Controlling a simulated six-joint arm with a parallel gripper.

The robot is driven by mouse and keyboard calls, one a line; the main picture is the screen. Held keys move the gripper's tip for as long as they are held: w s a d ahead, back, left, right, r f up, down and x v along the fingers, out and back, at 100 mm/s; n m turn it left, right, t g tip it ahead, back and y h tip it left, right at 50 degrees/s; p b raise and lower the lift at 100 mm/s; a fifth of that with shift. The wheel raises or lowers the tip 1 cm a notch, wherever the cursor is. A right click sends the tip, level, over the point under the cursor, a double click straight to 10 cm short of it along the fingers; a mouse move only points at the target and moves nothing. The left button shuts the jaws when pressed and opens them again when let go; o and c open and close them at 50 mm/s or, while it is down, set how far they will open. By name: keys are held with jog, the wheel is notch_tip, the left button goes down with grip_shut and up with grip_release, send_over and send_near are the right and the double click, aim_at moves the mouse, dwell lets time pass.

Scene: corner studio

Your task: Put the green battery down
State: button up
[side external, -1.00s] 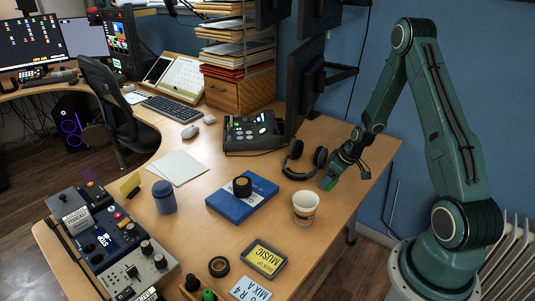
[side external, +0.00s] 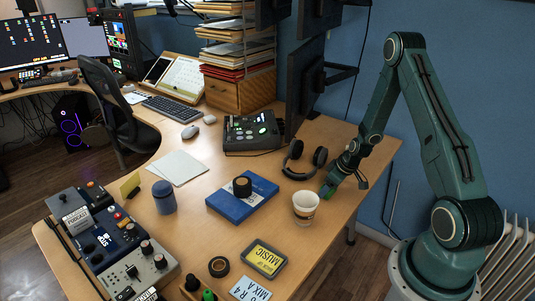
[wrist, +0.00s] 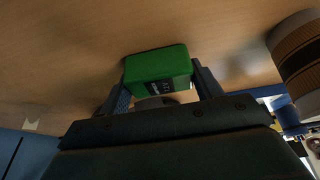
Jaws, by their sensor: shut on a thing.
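The green battery (side external: 326,191) is a small block between the fingers of my gripper (side external: 331,186), just right of and behind the paper cup, low over the right part of the desk. The wrist view shows the battery (wrist: 158,64) held between the two dark fingers, with a dark label on its near side. My gripper (wrist: 160,88) is shut on it. The wooden desk top (wrist: 70,45) lies close beyond it. I cannot tell whether the battery touches the desk.
The paper cup (side external: 305,208) stands close to the battery and also shows in the wrist view (wrist: 298,55). Headphones (side external: 305,160) lie behind it. A blue book (side external: 240,199) with a black roll (side external: 242,187) is further left. Bare desk (side external: 345,205) lies to the right.

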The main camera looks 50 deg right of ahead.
jog(key=shift+f, duration=0.1)
jog(key=o, duration=1.1)
jog(key=v, duration=1.2)
